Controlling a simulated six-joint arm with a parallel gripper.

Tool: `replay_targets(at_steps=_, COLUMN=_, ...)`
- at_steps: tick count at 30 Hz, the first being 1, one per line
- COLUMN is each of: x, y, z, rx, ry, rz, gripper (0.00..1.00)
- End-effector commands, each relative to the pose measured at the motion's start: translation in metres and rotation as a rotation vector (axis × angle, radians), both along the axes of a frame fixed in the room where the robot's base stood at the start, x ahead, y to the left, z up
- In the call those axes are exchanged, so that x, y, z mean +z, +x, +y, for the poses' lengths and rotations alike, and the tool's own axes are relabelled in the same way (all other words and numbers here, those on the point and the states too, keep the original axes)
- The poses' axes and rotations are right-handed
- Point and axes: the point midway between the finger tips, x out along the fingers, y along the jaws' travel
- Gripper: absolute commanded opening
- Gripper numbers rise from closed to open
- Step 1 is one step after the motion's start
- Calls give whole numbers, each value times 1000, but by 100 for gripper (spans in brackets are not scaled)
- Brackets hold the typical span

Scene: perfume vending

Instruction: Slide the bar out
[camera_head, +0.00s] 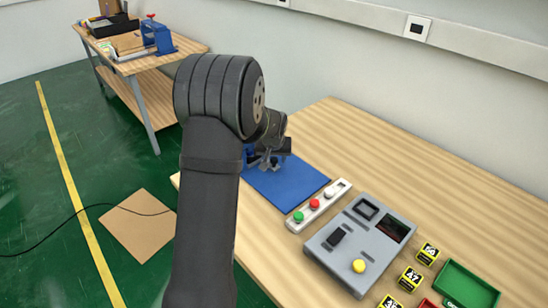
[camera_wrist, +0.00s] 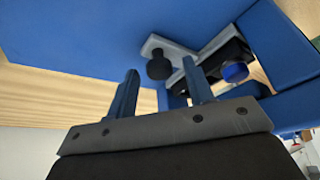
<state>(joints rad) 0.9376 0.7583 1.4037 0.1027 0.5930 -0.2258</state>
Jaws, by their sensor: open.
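In the wrist view, a grey bar-like piece (camera_wrist: 180,52) with a round black knob (camera_wrist: 158,67) lies by the blue fixture (camera_wrist: 274,40). I take this piece for the bar, but cannot be sure. A dark block with a blue cap (camera_wrist: 235,72) is beside it. My gripper (camera_wrist: 160,68) is open, its two fingers apart, with the knob showing between their tips. I cannot tell whether they touch it. In the head view, my gripper (camera_head: 268,162) is low over the blue mat (camera_head: 288,186), and my arm hides most of the fixture.
A strip with green, red and white buttons (camera_head: 327,197) lies beside the mat. Right of it are a grey box (camera_head: 340,262) with a yellow button, several black-and-yellow cubes (camera_head: 410,277) and a green tray (camera_head: 462,285). The wooden tabletop (camera_head: 400,165) behind is clear.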

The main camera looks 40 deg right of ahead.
Motion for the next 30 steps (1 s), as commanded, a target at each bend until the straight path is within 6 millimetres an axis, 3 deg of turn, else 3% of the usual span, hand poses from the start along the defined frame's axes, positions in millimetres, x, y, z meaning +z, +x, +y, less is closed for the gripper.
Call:
replay_targets(at_steps=2, x=0, y=0, z=0, rx=0, ry=0, rz=0, gripper=48)
replay_targets(at_steps=9, x=0, y=0, z=0, rx=0, ry=0, rz=0, gripper=2)
replay_targets(at_steps=10, x=0, y=0, z=0, rx=0, ry=0, rz=0, gripper=0)
replay_targets(at_steps=20, x=1, y=-13, z=0, rx=-3, ry=0, rz=0, gripper=0)
replay_targets(at_steps=30, x=1, y=-80, z=0, rx=-5, ry=1, rz=0, gripper=0)
